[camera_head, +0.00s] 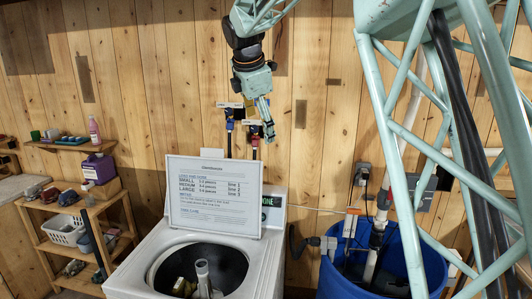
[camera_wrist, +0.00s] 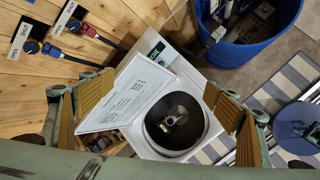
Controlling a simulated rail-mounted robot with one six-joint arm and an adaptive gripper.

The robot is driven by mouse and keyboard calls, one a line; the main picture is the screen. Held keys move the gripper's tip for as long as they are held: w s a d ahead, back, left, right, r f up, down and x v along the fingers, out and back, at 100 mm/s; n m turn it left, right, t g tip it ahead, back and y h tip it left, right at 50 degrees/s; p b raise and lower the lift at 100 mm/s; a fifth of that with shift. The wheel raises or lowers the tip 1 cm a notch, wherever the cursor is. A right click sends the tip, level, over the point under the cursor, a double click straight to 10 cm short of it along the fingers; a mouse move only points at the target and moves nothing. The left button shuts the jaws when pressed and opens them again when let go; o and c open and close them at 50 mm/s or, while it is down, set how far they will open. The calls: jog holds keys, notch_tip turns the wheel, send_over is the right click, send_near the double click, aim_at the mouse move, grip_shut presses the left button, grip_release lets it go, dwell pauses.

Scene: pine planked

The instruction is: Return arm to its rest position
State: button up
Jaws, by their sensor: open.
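My gripper (camera_head: 266,119) hangs high in front of the plank wall in the head view, above and behind the washing machine. In the wrist view my gripper (camera_wrist: 158,115) shows its two tan-padded fingers wide apart with nothing between them. Below it stands the white washing machine (camera_head: 140,277) with its lid (camera_head: 213,195) raised. The lid carries a printed loading chart. The drum is open, and its central agitator (camera_head: 203,275) shows. In the wrist view the lid (camera_wrist: 125,95) and the drum (camera_wrist: 173,120) lie beyond the fingers.
Blue and red water valves (camera_head: 229,125) are on the wall close to my gripper. A blue barrel (camera_head: 340,276) with pipes stands right of the washer. A wooden shelf (camera_head: 60,215) with a basket and a purple jug (camera_head: 98,168) stands left. A striped rug (camera_wrist: 285,95) lies on the floor.

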jog(key=s+d+f+m+b, duration=0.1)
jog(key=s+d+m+b, duration=0.4)
jog(key=s, duration=0.6)
jog(key=s+d+f+m+g, duration=0.1)
jog(key=s+d+f+m, duration=0.15)
jog(key=s+d, duration=0.6)
jog(key=s+d+f+m+b, duration=0.1)
jog(key=s+d+m+b, duration=0.25)
jog(key=s, duration=0.95)
jog(key=s+d+f+m+b, duration=0.2)
jog(key=s+f+m, duration=0.2)
jog(key=s, duration=0.6)
jog(key=s+d+f+m+b, duration=0.2)
jog(key=s+f+m, duration=0.2)
jog(key=s+f, duration=0.4)
jog(key=s+d+f+m+y+b, duration=0.1)
jog(key=s+f, duration=0.6)
jog(key=s, duration=0.7)
jog(key=d+m+b, duration=0.1)
jog(key=m, duration=0.1)
jog(key=shift+m+g, duration=0.4)
jog(key=shift+d+r, duration=0.1)
notch_tip(320, 180, up, 8)
jog(key=p, duration=0.8)
jog(key=shift+r+p, duration=0.15)
jog(key=shift+p, duration=0.15)
